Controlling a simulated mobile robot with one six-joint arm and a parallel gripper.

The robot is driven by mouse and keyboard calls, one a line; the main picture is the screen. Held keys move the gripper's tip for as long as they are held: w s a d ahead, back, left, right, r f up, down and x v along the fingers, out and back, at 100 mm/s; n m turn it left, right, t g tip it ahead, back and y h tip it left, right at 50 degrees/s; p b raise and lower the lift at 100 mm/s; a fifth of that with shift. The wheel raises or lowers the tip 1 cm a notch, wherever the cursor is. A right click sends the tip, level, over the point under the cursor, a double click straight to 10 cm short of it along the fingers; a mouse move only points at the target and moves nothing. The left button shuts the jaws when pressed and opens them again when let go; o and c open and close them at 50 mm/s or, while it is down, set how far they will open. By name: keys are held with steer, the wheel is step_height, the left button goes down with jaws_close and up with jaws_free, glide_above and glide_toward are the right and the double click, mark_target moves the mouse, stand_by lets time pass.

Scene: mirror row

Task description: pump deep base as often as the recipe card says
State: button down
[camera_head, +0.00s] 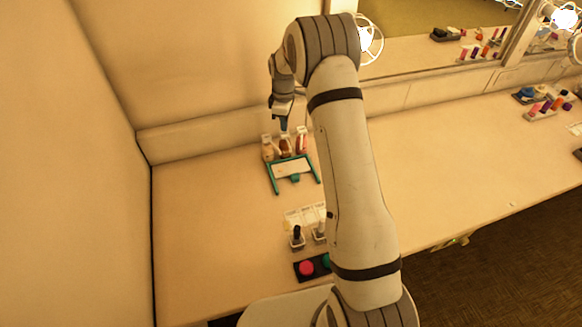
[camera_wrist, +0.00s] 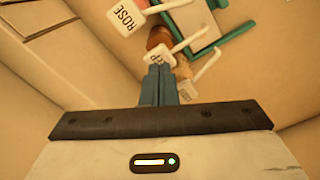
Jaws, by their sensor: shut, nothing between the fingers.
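Three pump bottles stand in a row at the back of the counter. The middle one, with brown contents (camera_head: 286,148), shows in the wrist view as a white pump head (camera_wrist: 155,58) whose label ends in "P"; the rest of the label is covered by my fingers. The pump head labelled ROSE (camera_wrist: 127,17) is beside it; a paler bottle (camera_head: 268,150) is on the other side. My gripper (camera_head: 284,126) is shut and empty, pointing down over the middle pump head. It also shows in the wrist view (camera_wrist: 159,70). I cannot tell whether the fingertips touch the head.
A teal-framed pale panel (camera_head: 293,169) lies just in front of the bottles. Small dark-capped bottles (camera_head: 297,233) and a dark tray with a red pad (camera_head: 306,267) are nearer. A mirror (camera_head: 430,40) is behind.

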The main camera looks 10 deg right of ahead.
steer(key=shift+f, duration=0.15)
stand_by(0.5)
steer(key=shift+f+b, duration=1.05)
steer(key=shift+f, duration=0.3)
steer(key=shift+r, duration=0.15)
steer(key=shift+r+p, duration=0.7)
steer(key=shift+r, duration=0.65)
steer(key=shift+f, duration=0.2)
